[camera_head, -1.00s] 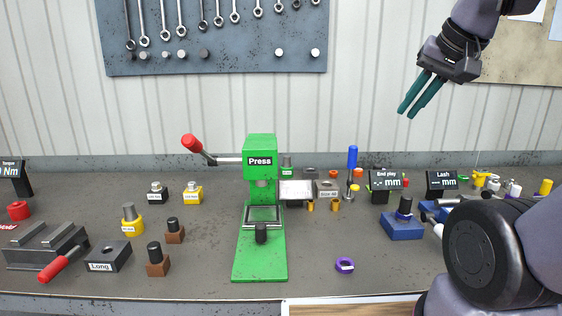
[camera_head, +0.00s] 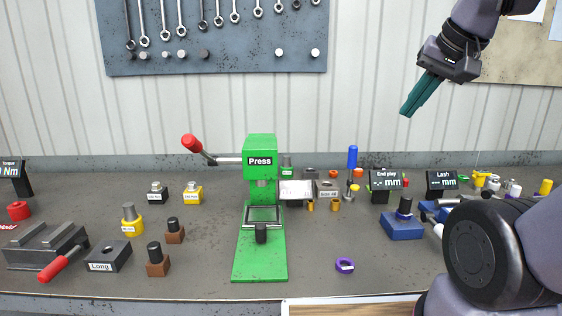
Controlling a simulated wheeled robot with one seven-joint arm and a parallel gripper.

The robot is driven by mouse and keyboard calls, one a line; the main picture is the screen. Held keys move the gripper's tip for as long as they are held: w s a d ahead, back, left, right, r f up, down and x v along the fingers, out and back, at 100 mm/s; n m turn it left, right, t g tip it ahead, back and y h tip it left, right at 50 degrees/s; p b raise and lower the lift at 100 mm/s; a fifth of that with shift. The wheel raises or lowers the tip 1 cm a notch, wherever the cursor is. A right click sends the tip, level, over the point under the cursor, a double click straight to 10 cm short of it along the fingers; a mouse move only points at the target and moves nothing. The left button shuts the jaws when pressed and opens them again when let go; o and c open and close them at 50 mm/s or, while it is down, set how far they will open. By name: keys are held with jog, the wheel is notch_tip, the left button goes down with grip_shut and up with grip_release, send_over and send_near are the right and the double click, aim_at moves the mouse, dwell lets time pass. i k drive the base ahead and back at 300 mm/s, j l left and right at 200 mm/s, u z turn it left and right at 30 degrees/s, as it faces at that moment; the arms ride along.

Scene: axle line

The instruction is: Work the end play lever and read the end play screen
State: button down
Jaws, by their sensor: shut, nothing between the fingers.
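The end play screen (camera_head: 387,179) stands at the back right of the bench and shows "-.-- mm". My gripper (camera_head: 406,112) has teal fingers and is shut and empty. It is high in front of the wall, well above the screen and apart from everything on the bench.
A green press (camera_head: 261,220) with a red-tipped handle stands mid-bench. The lash screen (camera_head: 441,181) is right of the end play screen. A purple ring (camera_head: 344,265) lies near the front edge. My own arm hides part of the right side.

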aim_at(426, 217)
jog(key=z, duration=1.65)
jog(key=k+j, duration=0.35)
jog(key=k, duration=0.2)
